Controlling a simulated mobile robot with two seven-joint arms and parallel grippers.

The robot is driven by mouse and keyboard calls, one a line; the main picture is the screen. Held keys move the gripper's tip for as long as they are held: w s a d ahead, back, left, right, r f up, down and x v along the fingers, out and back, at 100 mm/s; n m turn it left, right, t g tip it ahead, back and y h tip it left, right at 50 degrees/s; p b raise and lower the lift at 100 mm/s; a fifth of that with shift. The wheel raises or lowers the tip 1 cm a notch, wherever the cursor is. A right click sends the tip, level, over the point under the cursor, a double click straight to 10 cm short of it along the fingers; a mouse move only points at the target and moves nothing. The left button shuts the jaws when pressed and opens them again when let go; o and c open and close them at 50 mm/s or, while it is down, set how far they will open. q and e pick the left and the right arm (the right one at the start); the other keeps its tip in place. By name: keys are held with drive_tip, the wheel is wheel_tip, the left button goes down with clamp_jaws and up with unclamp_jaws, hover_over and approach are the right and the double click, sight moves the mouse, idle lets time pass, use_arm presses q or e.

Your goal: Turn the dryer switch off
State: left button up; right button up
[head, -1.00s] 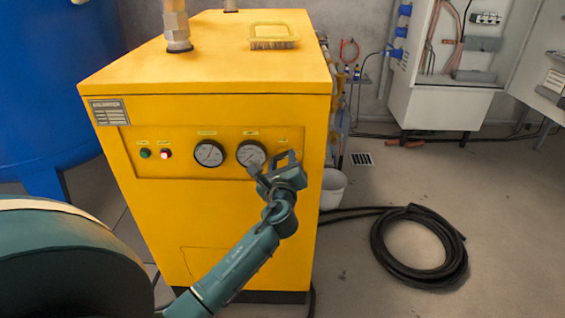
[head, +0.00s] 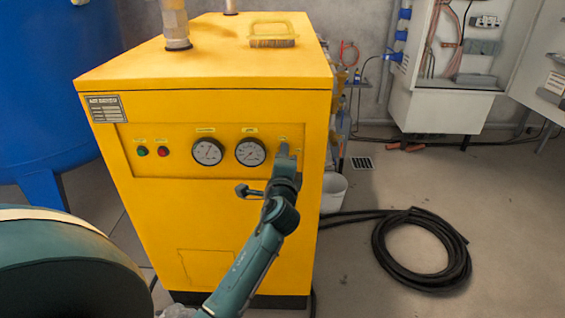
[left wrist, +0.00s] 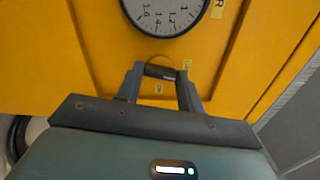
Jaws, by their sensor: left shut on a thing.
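The yellow dryer cabinet (head: 210,225) stands in front of me, its control panel (head: 185,180) facing me. My left gripper (head: 285,152) is at the right end of the panel, right of the two gauges, and mostly hides the dryer switch in the head view. In the left wrist view, my left gripper (left wrist: 160,76) has its fingers on either side of the dark switch knob (left wrist: 160,71) and is shut on it. Small labels sit around the knob, too blurred to read. The green lamp (head: 143,152) and red lamp (head: 163,152) both look unlit or dim. My right gripper is out of view.
Two round gauges (head: 208,152) sit left of the switch. A blue tank (head: 45,90) stands at left. A white bucket (head: 334,190) and a coiled black hose (head: 420,250) are on the floor at right.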

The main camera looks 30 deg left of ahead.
use_arm(q)
drive_tip(key=shift+f+n, duration=0.1)
drive_tip(key=shift+n, duration=1)
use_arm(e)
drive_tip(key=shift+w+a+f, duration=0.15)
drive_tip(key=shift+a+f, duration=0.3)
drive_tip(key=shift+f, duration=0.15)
use_arm(q)
drive_tip(key=o, duration=0.7)
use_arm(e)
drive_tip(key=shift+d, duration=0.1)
use_arm(q)
drive_tip(key=shift+s, duration=0.15)
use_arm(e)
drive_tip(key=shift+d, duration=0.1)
